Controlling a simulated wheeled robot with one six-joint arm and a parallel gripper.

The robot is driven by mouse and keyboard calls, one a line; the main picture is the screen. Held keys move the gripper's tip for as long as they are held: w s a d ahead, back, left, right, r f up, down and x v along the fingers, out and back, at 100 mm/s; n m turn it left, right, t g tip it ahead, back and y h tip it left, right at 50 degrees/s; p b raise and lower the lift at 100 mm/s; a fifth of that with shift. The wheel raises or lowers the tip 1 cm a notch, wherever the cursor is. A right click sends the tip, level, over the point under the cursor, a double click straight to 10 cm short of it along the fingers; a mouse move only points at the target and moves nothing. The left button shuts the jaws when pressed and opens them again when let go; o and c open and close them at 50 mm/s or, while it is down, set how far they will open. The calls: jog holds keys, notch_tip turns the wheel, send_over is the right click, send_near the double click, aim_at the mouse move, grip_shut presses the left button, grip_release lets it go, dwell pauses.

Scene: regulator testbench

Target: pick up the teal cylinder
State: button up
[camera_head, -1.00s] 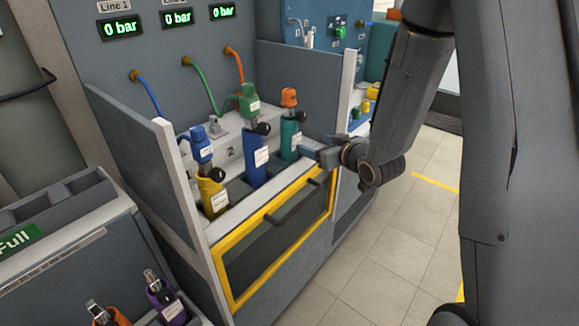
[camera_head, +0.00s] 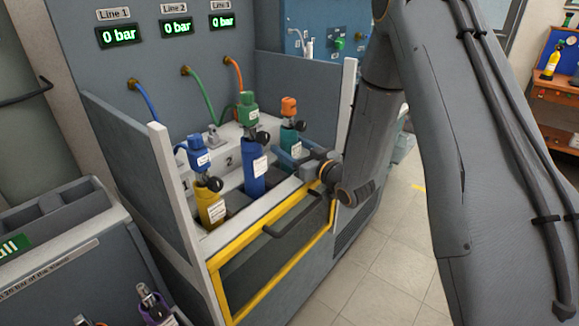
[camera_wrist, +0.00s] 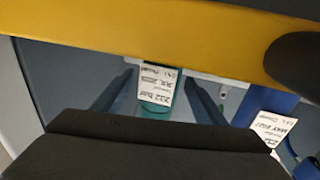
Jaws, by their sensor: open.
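The teal cylinder (camera_head: 287,138) stands upright at the right end of the bench row, with an orange regulator (camera_head: 289,106) on top. My gripper (camera_head: 289,153) is low at its front, fingers pointing toward it; the fingers partly hide its lower body. In the wrist view, the teal cylinder (camera_wrist: 160,110) with its white label shows between the two spread fingers of my gripper (camera_wrist: 159,77). The fingers are open, one on each side, with visible gaps. I cannot tell how deep they reach around it.
A blue cylinder (camera_head: 251,172) with a green regulator stands close to the left, and a yellow cylinder (camera_head: 210,206) farther left. A yellow-framed drawer front (camera_head: 275,262) with a dark handle lies below my gripper. A white-edged side wall (camera_head: 347,105) stands to the right.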

aim_at(289, 99)
jog(key=shift+w+a, duration=0.3)
jog(key=shift+w, duration=0.15)
jog(key=c, duration=1.3)
jog(key=shift+r, duration=0.1)
notch_tip(289, 99, up, 18)
jog(key=shift+c, duration=0.3)
